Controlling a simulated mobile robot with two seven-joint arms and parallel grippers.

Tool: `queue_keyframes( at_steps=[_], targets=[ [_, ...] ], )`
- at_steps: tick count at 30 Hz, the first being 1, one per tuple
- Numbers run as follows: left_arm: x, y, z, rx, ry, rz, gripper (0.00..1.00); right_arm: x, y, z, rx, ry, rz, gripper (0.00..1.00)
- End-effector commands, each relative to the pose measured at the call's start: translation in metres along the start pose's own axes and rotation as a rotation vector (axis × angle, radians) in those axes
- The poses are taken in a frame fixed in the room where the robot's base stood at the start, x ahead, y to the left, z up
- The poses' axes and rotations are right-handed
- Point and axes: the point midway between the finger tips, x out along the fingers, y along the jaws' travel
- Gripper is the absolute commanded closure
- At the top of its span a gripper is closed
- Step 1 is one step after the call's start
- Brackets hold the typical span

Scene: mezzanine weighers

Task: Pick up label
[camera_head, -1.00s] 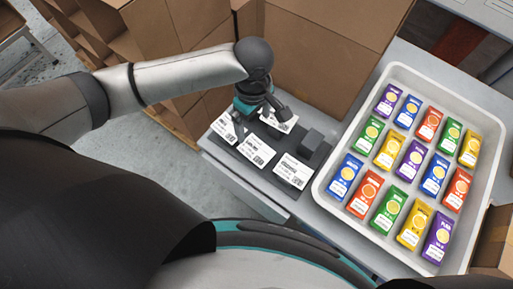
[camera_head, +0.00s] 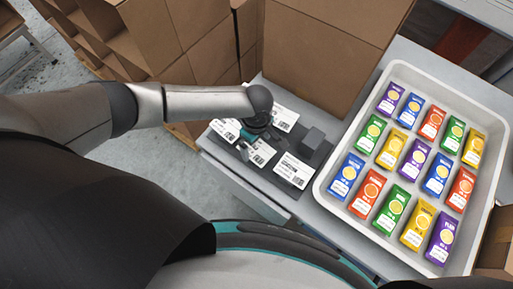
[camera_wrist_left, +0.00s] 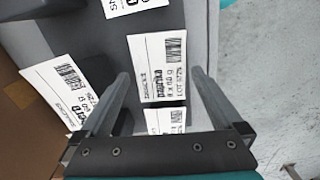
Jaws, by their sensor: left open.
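White labels with black print and barcodes lie on a dark pad (camera_head: 268,176) on the grey bench. In the head view one label (camera_head: 286,118) is at the back, one (camera_head: 222,128) at the left, one (camera_head: 261,154) in the middle and one (camera_head: 293,171) at the front right. My left gripper (camera_head: 246,150) is low over the pad, open and empty, partly covering the left and middle labels. In the left wrist view its fingers (camera_wrist_left: 158,76) stand on either side of one label (camera_wrist_left: 160,62); another label (camera_wrist_left: 62,88) lies beyond the left finger. I cannot tell whether the fingertips touch the pad.
A dark block (camera_head: 312,139) stands on the pad. A white tray (camera_head: 327,200) of colourful packets fills the right of the bench. A large cardboard box (camera_head: 325,60) stands behind the pad. Stacked boxes are at the back left.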

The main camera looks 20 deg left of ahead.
Motion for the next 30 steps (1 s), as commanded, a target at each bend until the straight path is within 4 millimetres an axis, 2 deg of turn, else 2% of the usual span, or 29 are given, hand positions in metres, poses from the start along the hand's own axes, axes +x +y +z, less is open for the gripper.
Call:
queue_keyframes(
  at_steps=[3,11,27,30],
  targets=[
    [0.0088,0.0,-0.0001,0.0,0.0,0.0,0.0,0.0023,0.0008,0.0005,0.0,0.0,0.001,1.0],
    [0.0097,-0.0001,-0.0001,0.0,0.0,0.0,0.0,0.002,0.001,0.0006,0.0,-0.001,0.001,1.0],
    [0.0095,-0.0003,-0.0002,0.0,0.0,0.0,0.61,0.002,0.0012,0.0009,0.001,-0.001,0.002,1.0],
    [0.0095,-0.0003,-0.0002,0.0,0.0,0.0,0.65,0.002,0.0012,0.0009,0.001,-0.001,0.002,1.0]
  ],
)
